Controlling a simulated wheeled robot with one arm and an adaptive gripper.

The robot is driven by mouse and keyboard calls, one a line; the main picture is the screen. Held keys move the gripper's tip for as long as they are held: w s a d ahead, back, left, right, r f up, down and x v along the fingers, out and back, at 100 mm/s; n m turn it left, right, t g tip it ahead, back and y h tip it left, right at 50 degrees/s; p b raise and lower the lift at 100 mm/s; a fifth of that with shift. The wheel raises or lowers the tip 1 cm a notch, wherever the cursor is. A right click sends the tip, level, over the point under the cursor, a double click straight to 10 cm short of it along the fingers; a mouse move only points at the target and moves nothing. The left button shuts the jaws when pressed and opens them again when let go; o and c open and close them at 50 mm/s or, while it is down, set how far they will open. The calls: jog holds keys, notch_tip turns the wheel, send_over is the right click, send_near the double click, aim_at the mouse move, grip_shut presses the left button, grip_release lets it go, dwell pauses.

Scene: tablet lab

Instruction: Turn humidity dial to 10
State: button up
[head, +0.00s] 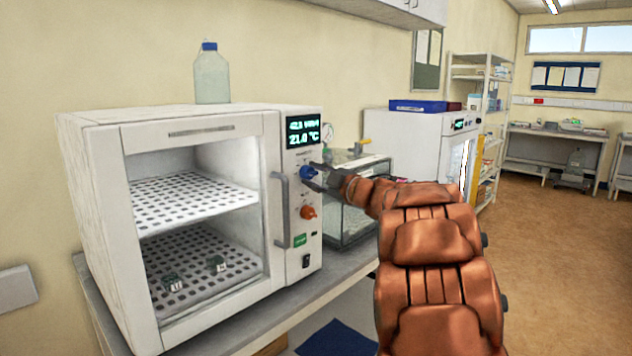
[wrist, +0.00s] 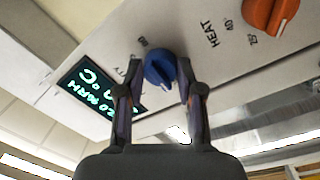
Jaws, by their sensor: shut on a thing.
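The blue dial (head: 308,172) is on the control panel of the white chamber, below the display (head: 303,132). In the wrist view the blue dial (wrist: 160,68) sits between the two fingers of my gripper (wrist: 160,85), which is shut on it. In the head view my gripper (head: 325,178) reaches the dial from the right. The display shows a humidity line that I cannot read surely and "21.0 °C" below it. The display also shows in the wrist view (wrist: 88,88), tilted. Part of the dial's scale is hidden by the fingers.
An orange heat dial (head: 307,212) sits below the blue one, with a black switch (head: 306,261) lower down. The door handle (head: 281,210) stands out left of the panel. A glass-sided box (head: 350,225) stands close behind my gripper on the right. A bottle (head: 211,75) stands on top.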

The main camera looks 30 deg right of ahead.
dwell(0.4)
jog(key=o, duration=1.2)
jog(key=shift+c, duration=0.2)
jog(key=v, duration=1.2)
